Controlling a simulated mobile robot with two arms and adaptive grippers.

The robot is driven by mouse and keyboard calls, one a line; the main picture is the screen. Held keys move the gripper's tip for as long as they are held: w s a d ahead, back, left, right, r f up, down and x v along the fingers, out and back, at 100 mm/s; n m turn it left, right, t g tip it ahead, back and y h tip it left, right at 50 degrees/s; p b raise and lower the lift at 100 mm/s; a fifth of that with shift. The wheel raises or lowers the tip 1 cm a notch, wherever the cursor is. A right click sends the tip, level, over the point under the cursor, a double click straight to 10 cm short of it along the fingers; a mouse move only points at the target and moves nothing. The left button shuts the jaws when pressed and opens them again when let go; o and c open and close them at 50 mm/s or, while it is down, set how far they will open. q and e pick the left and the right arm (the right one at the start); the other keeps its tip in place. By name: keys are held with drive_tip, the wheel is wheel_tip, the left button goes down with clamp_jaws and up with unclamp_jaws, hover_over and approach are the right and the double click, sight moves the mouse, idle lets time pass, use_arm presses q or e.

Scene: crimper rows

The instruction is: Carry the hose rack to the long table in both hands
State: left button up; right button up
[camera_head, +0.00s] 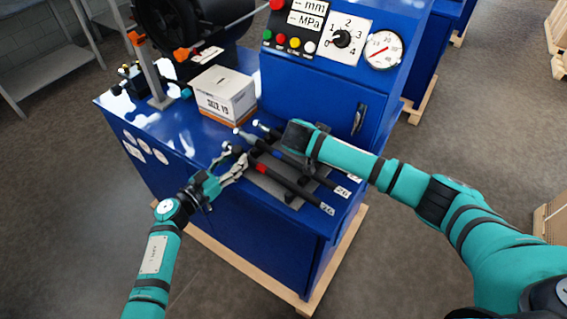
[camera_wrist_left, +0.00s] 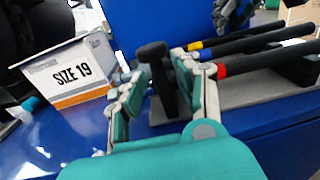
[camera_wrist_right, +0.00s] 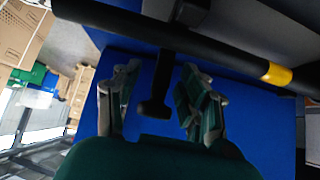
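The hose rack (camera_head: 268,184) lies on the blue machine's top, a grey base carrying black hoses with red, blue and yellow bands. My left gripper (camera_head: 238,163) is at its left end. In the left wrist view its fingers stand open on either side of a black T-shaped handle (camera_wrist_left: 156,75). My right gripper (camera_wrist_right: 158,70) is mostly hidden by its own wrist in the head view. In the right wrist view its fingers are open, with another black handle (camera_wrist_right: 158,88) between them. I cannot tell which grey surface, if any, is the long table.
A white and orange SIZE 19 box (camera_head: 225,95) stands behind the rack's left end. The control panel (camera_head: 320,75) with dial and gauge rises behind it. A grey metal bench (camera_head: 45,72) stands at the far left. The floor at left and front is clear.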

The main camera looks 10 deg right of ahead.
use_arm(q)
drive_tip(key=c, duration=0.4)
use_arm(e)
drive_tip(key=c, duration=0.4)
use_arm(q)
clamp_jaws()
use_arm(e)
clamp_jaws()
